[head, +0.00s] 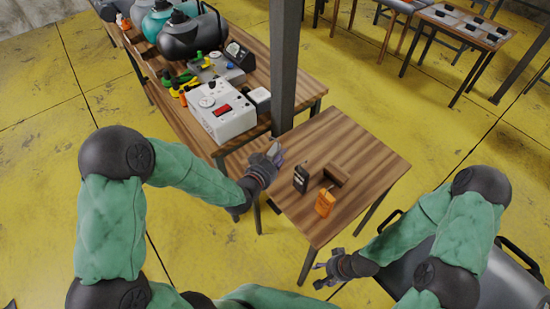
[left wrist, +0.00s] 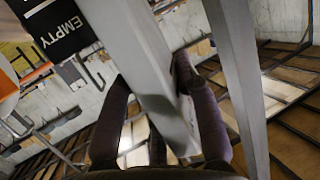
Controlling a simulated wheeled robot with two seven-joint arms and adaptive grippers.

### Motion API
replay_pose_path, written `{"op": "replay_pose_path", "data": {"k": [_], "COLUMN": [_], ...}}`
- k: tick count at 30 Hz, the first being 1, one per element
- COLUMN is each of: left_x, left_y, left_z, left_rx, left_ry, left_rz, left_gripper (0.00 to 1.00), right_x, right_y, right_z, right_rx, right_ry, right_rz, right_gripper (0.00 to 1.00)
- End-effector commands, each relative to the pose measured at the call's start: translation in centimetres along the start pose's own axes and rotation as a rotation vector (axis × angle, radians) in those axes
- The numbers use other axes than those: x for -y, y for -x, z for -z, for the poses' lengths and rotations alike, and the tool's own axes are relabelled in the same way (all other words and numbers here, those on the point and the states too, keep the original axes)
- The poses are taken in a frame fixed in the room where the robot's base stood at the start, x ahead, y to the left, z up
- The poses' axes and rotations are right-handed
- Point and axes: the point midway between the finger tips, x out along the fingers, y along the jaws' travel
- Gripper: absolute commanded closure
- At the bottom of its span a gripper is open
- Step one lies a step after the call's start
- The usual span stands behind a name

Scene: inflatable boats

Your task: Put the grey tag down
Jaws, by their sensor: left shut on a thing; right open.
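The grey tag (left wrist: 135,55) is between the fingers of my left gripper (left wrist: 158,100) in the left wrist view. It shows as a long pale grey piece reaching up past the fingertips. In the head view my left gripper (head: 268,160) is shut on it at the left edge of the small wooden table (head: 355,145), near the dark post. Only a small grey part of the tag (head: 276,151) shows there. I cannot tell whether it touches the table. My right gripper (head: 327,270) is open and empty, off the table's front edge.
A black handheld device (head: 300,178), an orange one (head: 324,203) and a brown block (head: 336,174) stand on the small table. A grey post (head: 284,70) rises behind it. A white instrument box (head: 222,113) sits on the long bench. The small table's back right is clear.

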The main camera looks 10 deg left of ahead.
Motion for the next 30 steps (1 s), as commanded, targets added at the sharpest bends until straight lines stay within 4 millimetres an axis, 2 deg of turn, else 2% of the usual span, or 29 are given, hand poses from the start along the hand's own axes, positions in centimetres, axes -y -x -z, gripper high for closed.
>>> {"op": "replay_pose_path", "data": {"k": [5, 9, 12, 22, 27, 30], "left_x": [2.9, 4.1, 4.9, 6.0, 6.0, 6.0], "left_y": [-3.2, -5.3, -6.5, -8.1, -8.8, -9.0], "left_z": [-1.0, -3.1, -4.0, -5.3, -7.8, -8.2], "left_rx": [0.0, 0.002, 0.001, -0.001, 0.001, -0.001], "left_ry": [0.0, 0.002, 0.001, 0.0, 0.001, 0.0], "left_rz": [0.003, 0.002, 0.001, 0.001, 0.0, 0.0], "left_gripper": [1.0, 1.0, 1.0, 1.0, 1.0, 1.0], "right_x": [-0.3, -0.6, -0.7, -0.9, -1.2, -1.2], "right_y": [-0.9, -1.6, -2.0, -2.5, -3.3, -3.5], "right_z": [0.1, 0.1, 0.1, 0.1, 0.1, 0.1], "right_rx": [0.0, 0.0, 0.0, 0.0, -0.001, 0.0], "right_ry": [0.0, 0.0, 0.0, 0.0, 0.0, 0.0], "right_rz": [0.0, 0.0, 0.0, 0.0, 0.0, 0.0], "right_gripper": [0.44, 0.44, 0.44, 0.44, 0.44, 0.44]}}
